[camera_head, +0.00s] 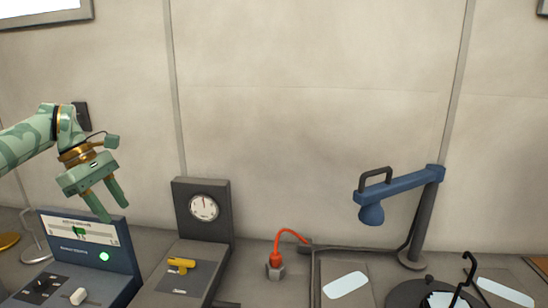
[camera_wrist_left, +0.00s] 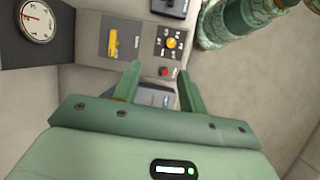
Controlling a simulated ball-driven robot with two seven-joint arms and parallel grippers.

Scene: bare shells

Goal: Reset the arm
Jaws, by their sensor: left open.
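My left gripper (camera_head: 115,207) comes in from the left, raised in front of the wall above the blue console. Its two green fingers are apart and nothing shows between them. In the left wrist view the gripper (camera_wrist_left: 161,72) is also open and empty, with bench controls beyond its fingertips. My left arm (camera_head: 28,140) is bent, with the fingers pointing down and to the right.
Below the gripper is the blue console (camera_head: 88,238). Beside it stand a dial gauge (camera_head: 204,207) and a yellow handle (camera_head: 181,264). A red hose (camera_head: 291,235) and a blue jointed lamp (camera_head: 400,184) are further right.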

